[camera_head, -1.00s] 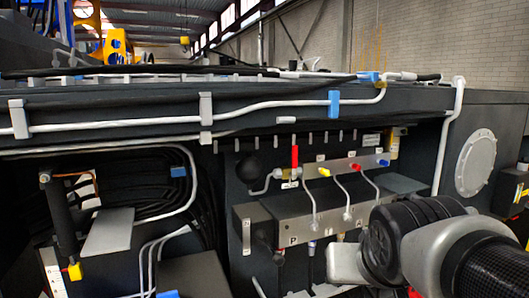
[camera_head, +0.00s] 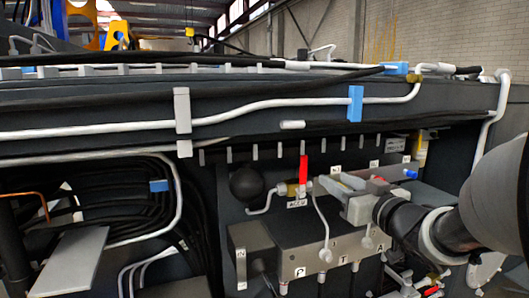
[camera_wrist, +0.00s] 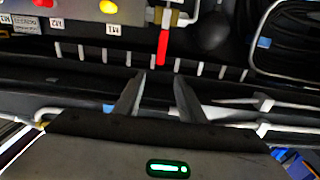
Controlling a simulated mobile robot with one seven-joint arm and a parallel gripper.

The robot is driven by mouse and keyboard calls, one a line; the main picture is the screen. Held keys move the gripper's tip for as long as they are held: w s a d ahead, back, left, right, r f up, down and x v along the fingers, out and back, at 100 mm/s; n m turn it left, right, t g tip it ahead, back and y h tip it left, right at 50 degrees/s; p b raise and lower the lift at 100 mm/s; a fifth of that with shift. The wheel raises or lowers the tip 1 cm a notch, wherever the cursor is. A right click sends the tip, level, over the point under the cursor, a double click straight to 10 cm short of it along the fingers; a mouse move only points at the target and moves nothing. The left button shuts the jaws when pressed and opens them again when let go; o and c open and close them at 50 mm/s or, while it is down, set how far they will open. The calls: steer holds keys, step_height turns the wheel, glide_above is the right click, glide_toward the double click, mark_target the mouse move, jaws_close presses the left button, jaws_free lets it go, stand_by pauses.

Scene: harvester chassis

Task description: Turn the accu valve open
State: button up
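The accu valve has a red handle (camera_head: 303,170) that stands upright on a brass body (camera_head: 292,189) above a label reading ACCU. My gripper (camera_head: 328,181) is just right of the handle in the head view, fingers pointing left. In the wrist view the red handle (camera_wrist: 162,48) lies ahead of my gripper (camera_wrist: 161,76), roughly centred between its two fingertips. The fingers are apart with nothing between them. I see no contact with the handle. My gripper and arm hide part of the valve row to the right.
A black ball-shaped part (camera_head: 247,184) sits left of the valve. A grey block (camera_head: 315,255) marked P, T, A is below, with thin pipes rising from it. A beam with a white pipe (camera_head: 265,104) runs above.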

mark_target(305, 161)
steer(key=p+x, duration=0.1)
steer(key=x, duration=1.6)
steer(key=shift+w+a, duration=0.1)
steer(key=shift+a, duration=0.1)
jaws_close()
